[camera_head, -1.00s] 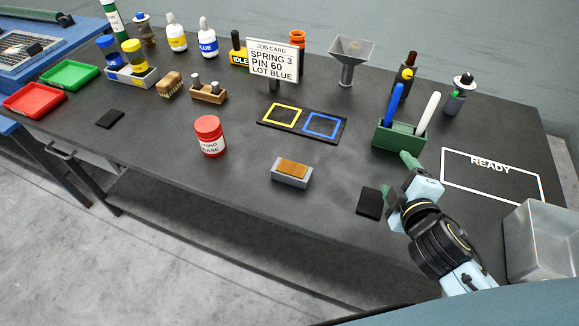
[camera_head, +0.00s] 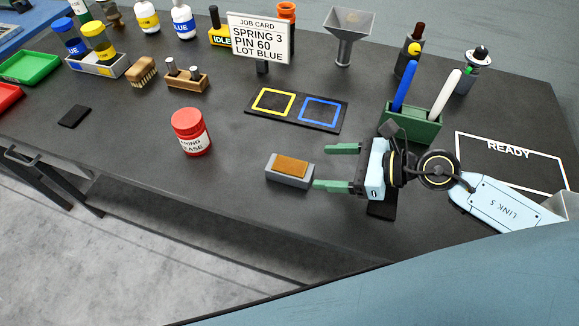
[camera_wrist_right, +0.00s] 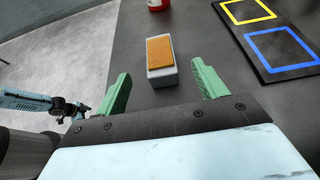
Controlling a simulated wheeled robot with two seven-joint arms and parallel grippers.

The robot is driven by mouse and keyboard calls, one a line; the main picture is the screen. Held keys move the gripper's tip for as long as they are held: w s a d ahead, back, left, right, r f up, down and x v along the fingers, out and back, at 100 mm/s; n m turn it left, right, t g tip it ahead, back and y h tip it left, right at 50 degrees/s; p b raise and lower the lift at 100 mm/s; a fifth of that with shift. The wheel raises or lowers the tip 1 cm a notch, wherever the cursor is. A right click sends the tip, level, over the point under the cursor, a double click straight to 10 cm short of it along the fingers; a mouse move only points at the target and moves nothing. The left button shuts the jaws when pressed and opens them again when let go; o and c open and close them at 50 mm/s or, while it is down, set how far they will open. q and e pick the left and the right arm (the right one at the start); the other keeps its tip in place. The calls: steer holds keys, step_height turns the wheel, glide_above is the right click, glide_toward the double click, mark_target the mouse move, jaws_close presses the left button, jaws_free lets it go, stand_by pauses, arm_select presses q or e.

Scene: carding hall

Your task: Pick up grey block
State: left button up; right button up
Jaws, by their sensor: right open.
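The grey block (camera_head: 289,178) lies on the dark bench top and has an orange-brown pad on its upper face. In the right wrist view the grey block (camera_wrist_right: 162,72) is ahead of the fingers, roughly between their lines. My right gripper (camera_head: 333,168) is open and empty, just to the right of the block, with its green fingers pointing left toward it. In the right wrist view its two green fingertips (camera_wrist_right: 160,80) stand apart on either side.
A red-lidded jar (camera_head: 191,132) stands left of the block. A black board with yellow and blue squares (camera_head: 296,122) lies behind it. A green holder with pens (camera_head: 412,125) stands behind my right gripper. The bench's front edge is close in front of the block.

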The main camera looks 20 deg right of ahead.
mark_target(294, 166)
steer(key=x, duration=1)
steer(key=shift+s, duration=0.1)
steer(key=shift+d, duration=0.1)
steer(key=c, duration=1.4)
